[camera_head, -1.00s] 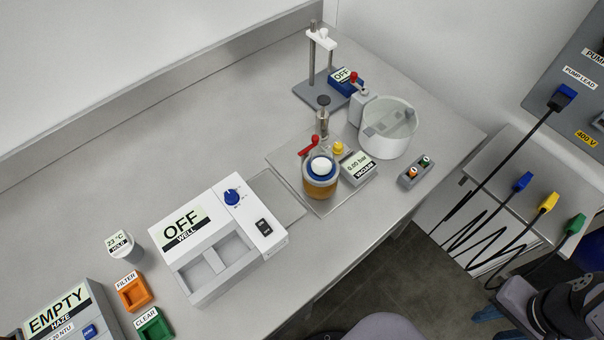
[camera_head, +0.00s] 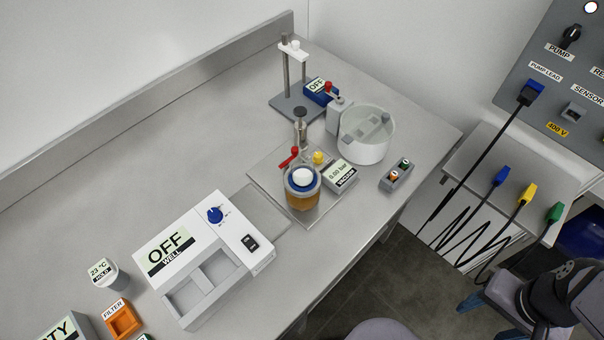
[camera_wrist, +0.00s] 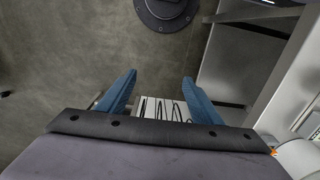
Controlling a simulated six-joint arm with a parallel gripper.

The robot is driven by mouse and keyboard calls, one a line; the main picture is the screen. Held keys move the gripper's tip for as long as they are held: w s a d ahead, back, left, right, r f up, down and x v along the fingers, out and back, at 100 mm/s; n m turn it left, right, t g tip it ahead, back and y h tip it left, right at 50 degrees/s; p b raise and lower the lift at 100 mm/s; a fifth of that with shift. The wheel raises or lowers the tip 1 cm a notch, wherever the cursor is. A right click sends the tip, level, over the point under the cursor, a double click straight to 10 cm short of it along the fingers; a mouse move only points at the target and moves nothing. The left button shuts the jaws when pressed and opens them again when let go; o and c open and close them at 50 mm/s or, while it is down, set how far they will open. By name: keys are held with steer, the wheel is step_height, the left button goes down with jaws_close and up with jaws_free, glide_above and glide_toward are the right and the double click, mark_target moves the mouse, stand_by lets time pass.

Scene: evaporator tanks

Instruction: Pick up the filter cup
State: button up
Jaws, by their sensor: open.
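A cup with an amber body, blue ring and white top (camera_head: 302,190) stands on a thin plate on the bench in the head view. It looks like the filter cup, though it bears no readable label. A red-handled valve stands just behind it. My gripper (camera_wrist: 160,98) is open and empty in the wrist view, its two blue fingers spread apart over the floor. In the head view part of my arm shows at the lower right, well away from the cup and off the bench. The cup is not visible in the wrist view.
A vacuum gauge box (camera_head: 341,174) and a clear round tank (camera_head: 366,137) stand right of the cup. A stand (camera_head: 292,80) is behind. A white well unit (camera_head: 203,258) and an orange FILTER tray (camera_head: 122,319) are at front left. Cables (camera_head: 463,190) hang beyond the bench's right edge.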

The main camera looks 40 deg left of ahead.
steer(key=w+a+r+n+p, duration=0.1)
steer(key=w+a+r, duration=0.1)
steer(key=w+a, duration=0.15)
steer(key=w+a+r+p, duration=0.1)
steer(key=w+a+r, duration=0.15)
steer(key=a, duration=0.25)
steer(key=n+t+p, duration=0.2)
steer(key=n+p, duration=0.1)
steer(key=p, duration=0.1)
glide_toward(303, 176)
steer(key=shift+y, duration=0.4)
steer(key=shift+w+d+f+p, duration=0.1)
steer(key=shift+w+f+p, duration=0.1)
steer(key=shift+f+p, duration=0.65)
steer(key=shift+w+a+f+p, duration=0.1)
steer(key=shift+w+f+p, duration=0.25)
steer(key=shift+f, duration=0.9)
steer(key=shift+w+d+f+p, duration=0.1)
steer(key=shift+f+p, duration=0.55)
steer(key=shift+f, duration=0.35)
steer(key=c, duration=1.2)
steer(key=shift+r, duration=0.1)
steer(key=shift+c, duration=0.2)
